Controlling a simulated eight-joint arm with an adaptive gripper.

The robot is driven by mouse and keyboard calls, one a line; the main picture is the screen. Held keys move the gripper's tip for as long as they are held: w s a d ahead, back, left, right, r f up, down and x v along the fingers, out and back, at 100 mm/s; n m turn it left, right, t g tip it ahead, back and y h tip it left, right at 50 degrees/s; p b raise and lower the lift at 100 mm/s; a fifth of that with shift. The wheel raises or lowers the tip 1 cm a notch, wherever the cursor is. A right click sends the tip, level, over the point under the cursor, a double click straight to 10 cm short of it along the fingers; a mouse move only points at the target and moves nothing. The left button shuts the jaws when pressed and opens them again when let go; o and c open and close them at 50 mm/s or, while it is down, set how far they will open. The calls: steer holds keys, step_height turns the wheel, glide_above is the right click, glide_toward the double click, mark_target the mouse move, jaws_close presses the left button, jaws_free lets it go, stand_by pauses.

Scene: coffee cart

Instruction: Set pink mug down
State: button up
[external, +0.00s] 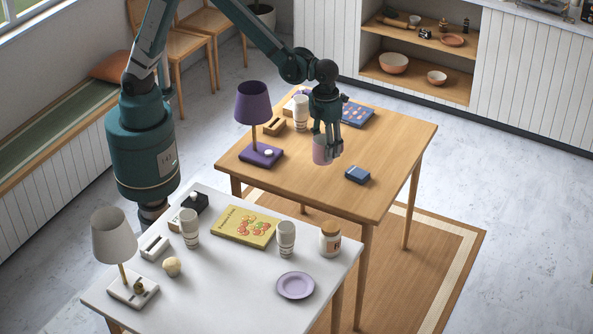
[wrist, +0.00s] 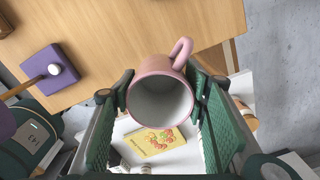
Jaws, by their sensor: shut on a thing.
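The pink mug (external: 322,150) is held in my gripper (external: 329,150) above the wooden table (external: 395,150). In the wrist view the mug (wrist: 160,101) sits between the two green fingers of my gripper (wrist: 158,100), which press on its sides. Its open mouth faces the camera and shows a pale, empty inside. Its handle (wrist: 182,50) points up and to the right in that view. In the external view the fingers cover part of the mug. I cannot tell exactly how high it is above the table.
On the wooden table stand a purple lamp (external: 253,103), a paper cup stack (external: 300,113), a blue box (external: 357,174) and a dark blue book (external: 357,115). The white table (external: 210,275) holds a yellow book (external: 244,227) and a purple plate (external: 295,285).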

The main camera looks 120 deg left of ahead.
steer(key=w+d+m, duration=0.2)
steer(key=d, duration=1.3)
steer(key=w+d+m, duration=0.2)
steer(key=d, duration=1.2)
steer(key=s+d+m, duration=0.2)
steer(key=s+d, duration=0.1)
steer(key=d, duration=1)
steer(key=s+d+m, duration=0.2)
steer(key=s+d, duration=0.1)
steer(key=d, duration=1)
steer(key=shift+s+d+f+p, duration=0.1)
steer(key=shift+d+f+p, duration=0.1)
steer(key=shift+f, duration=1.1)
steer(key=shift+d+f+p, duration=0.1)
steer(key=shift+f+p, duration=0.1)
steer(key=shift+f, duration=1.1)
steer(key=shift+a+f, duration=0.1)
steer(key=shift+f, duration=0.05)
steer(key=shift+f+b, duration=0.45)
steer(key=shift+f, duration=2.55)
steer(key=shift+f, duration=1.9)
